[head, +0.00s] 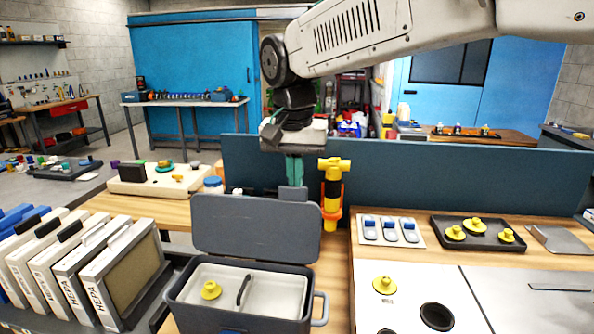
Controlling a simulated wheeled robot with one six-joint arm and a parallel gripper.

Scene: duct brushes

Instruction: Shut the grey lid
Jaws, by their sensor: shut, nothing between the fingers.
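The grey lid (255,228) stands raised at the back edge of a grey box (240,314), tilted slightly backward. The box is open. Inside its pale interior lie a yellow knobbed piece (211,290) and a dark curved handle on a divider (243,289). My gripper (293,190) points down just behind the lid's top edge, towards its right end. The fingers look closed and hold nothing. Their tips are partly hidden near the lid, and I cannot tell whether they touch it.
A yellow torch-like tool in an orange holder (332,213) stands close right of my gripper. HEPA filters (125,275) stand left of the box. A dark tray with yellow pieces (480,246) and a switch panel (389,231) lie right. A blue-grey partition (440,180) runs behind.

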